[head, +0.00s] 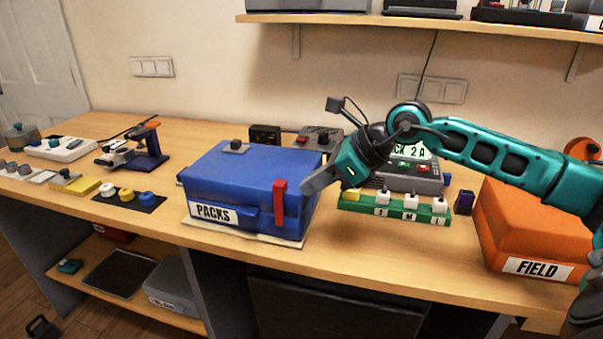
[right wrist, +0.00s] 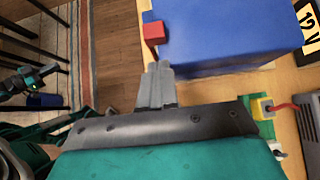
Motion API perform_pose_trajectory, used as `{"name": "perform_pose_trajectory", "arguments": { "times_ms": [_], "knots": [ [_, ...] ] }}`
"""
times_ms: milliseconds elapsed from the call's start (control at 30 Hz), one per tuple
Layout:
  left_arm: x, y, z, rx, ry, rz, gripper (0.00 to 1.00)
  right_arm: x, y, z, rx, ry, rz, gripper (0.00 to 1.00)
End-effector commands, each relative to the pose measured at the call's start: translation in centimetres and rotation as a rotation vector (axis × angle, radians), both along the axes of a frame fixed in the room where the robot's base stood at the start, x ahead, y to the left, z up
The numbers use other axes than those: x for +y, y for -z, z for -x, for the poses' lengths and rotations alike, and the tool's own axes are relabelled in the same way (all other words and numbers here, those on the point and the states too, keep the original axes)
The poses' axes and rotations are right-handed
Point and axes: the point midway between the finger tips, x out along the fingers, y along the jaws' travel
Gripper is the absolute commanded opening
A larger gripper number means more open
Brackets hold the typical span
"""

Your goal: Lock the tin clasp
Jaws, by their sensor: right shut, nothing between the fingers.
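The blue tin labelled PACKS (head: 230,180) sits closed on a pale mat at the middle of the bench. Its red clasp (head: 280,200) is an upright strip at the front right of the tin. In the right wrist view the clasp (right wrist: 153,33) shows as a red block at the blue tin's (right wrist: 225,35) edge. My right gripper (head: 306,190) is shut and empty, just right of the clasp. In the right wrist view its fingertips (right wrist: 158,70) point toward the clasp, with a small gap. I cannot tell whether the clasp is latched.
A green block with lettered white pieces (head: 395,207) stands right of the tin. An orange tin labelled FIELD (head: 535,225) is at the far right. Bench surface in front of the tin is clear.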

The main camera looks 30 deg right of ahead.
Motion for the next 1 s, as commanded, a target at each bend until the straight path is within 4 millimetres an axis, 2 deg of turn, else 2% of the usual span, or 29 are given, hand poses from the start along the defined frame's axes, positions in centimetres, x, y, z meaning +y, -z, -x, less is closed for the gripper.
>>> {"name": "perform_pose_trajectory", "arguments": {
  "times_ms": [300,767,1000],
  "knots": [
    [-0.1,-0.9,0.1,0.005,-0.002,0.001,0.0,1.5,-0.1,-1.8,-0.001,-0.001,-0.002,0.0],
    [-0.1,-0.9,0.1,0.008,0.0,0.002,0.0,1.8,-0.1,-2.1,0.0,-0.001,-0.001,0.0],
    [-0.2,-1.7,0.1,0.006,0.001,0.002,0.0,3.2,-0.2,-3.8,-0.001,-0.002,-0.002,0.0]
  ]
}}
